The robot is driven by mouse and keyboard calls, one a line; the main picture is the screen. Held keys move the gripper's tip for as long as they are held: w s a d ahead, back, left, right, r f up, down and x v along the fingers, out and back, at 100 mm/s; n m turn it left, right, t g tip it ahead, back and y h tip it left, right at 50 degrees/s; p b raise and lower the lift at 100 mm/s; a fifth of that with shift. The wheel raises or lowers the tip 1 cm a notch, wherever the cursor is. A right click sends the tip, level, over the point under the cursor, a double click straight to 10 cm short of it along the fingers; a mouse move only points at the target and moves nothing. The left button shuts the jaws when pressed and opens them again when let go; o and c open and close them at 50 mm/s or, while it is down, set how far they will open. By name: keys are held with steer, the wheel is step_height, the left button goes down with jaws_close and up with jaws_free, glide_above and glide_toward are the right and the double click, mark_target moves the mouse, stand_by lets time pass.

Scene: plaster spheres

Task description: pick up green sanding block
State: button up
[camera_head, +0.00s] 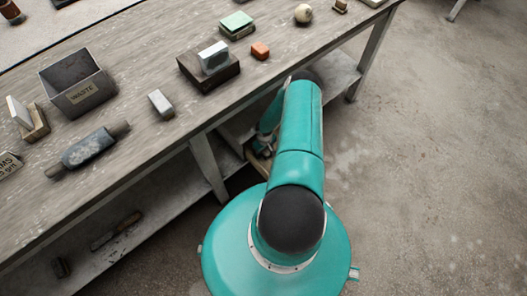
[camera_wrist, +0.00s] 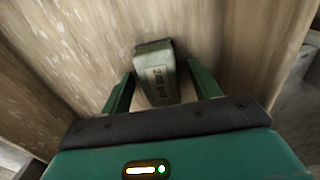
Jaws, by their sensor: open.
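In the wrist view a grey-green block (camera_wrist: 158,75) with a paler label reading something like "240 grit" lies on a wooden surface. My gripper (camera_wrist: 161,69) is open, with one green finger on each side of the block. A gap shows beside each finger, so it is not clamped. In the head view a pale green-topped block (camera_head: 236,20) sits on the bench at the back; I cannot tell whether it is the same block. My arm reaches down beside the bench's front edge there, and its end is mostly hidden.
The bench (camera_head: 135,130) bears a waste box (camera_head: 78,85), a white block on a dark block (camera_head: 212,57), a small grey block (camera_head: 161,104), an orange block (camera_head: 260,50) and a pale ball (camera_head: 303,13). A lower shelf (camera_head: 150,210) runs beneath. Open floor lies right.

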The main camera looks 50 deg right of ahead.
steer(key=shift+s, duration=0.1)
steer(key=c, duration=1.1)
steer(key=shift+r, duration=0.1)
steer(key=shift+r, duration=0.8)
steer(key=s+d+r, duration=0.2)
steer(key=d+r, duration=0.1)
steer(key=s+d+r, duration=0.3)
steer(key=d+r, duration=0.1)
steer(key=s+d+r, duration=0.3)
steer(key=d+r, duration=0.1)
steer(key=shift+s+r, duration=0.15)
steer(key=shift+s, duration=0.1)
steer(key=o, duration=0.5)
steer(key=c, duration=0.5)
steer(key=shift+r, duration=0.1)
steer(key=shift+c, duration=0.2)
